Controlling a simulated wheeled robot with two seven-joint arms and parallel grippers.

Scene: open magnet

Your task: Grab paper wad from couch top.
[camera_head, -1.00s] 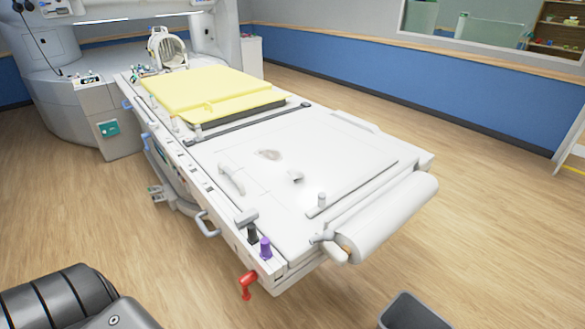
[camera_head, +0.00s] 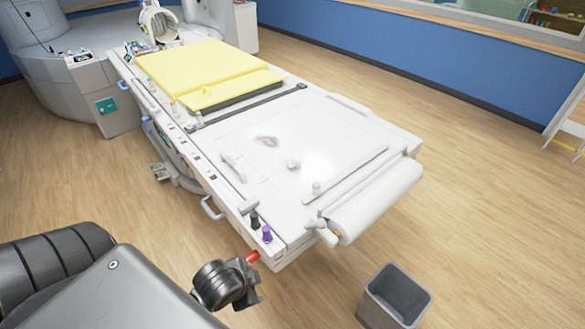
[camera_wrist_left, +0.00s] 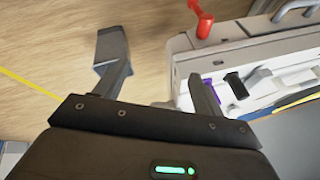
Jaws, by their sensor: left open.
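A small crumpled whitish lump, which looks like the paper wad (camera_head: 293,164), lies on the white couch top (camera_head: 345,135) in the head view. My left gripper (camera_head: 255,278) is low at the near end of the couch, beside its corner and well short of the lump. In the left wrist view my left gripper (camera_wrist_left: 153,55) has its two fingers spread with nothing between them. The lump is not visible in that view. My right gripper is in neither view.
A grey bin (camera_head: 395,296) stands on the floor.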

